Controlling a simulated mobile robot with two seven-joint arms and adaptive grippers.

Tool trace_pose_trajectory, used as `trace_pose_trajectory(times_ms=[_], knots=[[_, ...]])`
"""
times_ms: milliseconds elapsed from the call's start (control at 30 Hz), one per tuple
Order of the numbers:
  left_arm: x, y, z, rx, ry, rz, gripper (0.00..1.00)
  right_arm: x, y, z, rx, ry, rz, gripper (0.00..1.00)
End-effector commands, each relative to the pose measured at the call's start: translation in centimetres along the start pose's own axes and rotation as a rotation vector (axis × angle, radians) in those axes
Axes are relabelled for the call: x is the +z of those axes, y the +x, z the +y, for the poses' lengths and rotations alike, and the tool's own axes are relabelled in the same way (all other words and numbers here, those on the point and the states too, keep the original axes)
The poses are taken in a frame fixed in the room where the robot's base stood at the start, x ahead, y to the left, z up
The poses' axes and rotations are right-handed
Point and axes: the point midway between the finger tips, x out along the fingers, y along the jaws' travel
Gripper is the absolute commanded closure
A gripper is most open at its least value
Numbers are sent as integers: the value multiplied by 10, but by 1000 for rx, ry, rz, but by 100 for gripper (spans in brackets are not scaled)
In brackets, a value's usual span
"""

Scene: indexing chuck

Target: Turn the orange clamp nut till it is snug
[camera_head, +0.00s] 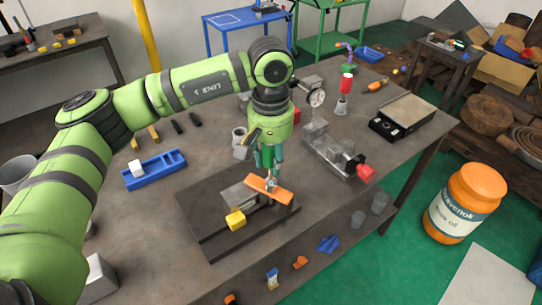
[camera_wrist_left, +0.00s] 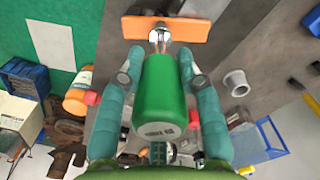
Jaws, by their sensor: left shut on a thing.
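An orange bar-shaped piece (camera_head: 269,191) lies over the grey fixture on the dark base plate (camera_head: 215,243), and it spans the top of the left wrist view (camera_wrist_left: 190,29). No separate orange nut can be made out. My left gripper (camera_head: 268,168) points down above the orange piece. Its two teal fingers (camera_wrist_left: 160,62) are shut on a green handle (camera_wrist_left: 160,95) from both sides. A short shiny metal tip (camera_wrist_left: 160,37) shows between the handle and the orange piece. Whether it touches cannot be told for sure. My right gripper is not in view.
A yellow block (camera_head: 236,220) sits at the fixture's front left. A blue tray (camera_head: 170,172) with a white block lies to the left. A grey vise (camera_head: 330,153) with a red end and a dial gauge (camera_head: 317,98) stand close on the right.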

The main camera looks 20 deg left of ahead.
Motion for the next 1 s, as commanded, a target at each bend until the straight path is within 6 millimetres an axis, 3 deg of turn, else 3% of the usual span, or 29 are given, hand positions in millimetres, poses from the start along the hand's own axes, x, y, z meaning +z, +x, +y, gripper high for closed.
trace_pose_trajectory(times_ms=[100,133,200,433,1000], knots=[[0,-1,0,1,0,1,100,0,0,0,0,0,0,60],[0,-1,0,1,0,1,72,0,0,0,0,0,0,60],[0,-1,0,1,0,1,100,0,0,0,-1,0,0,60],[0,1,0,1,27,1,100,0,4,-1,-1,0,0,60],[0,0,0,-1,297,0,100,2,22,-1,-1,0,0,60]])
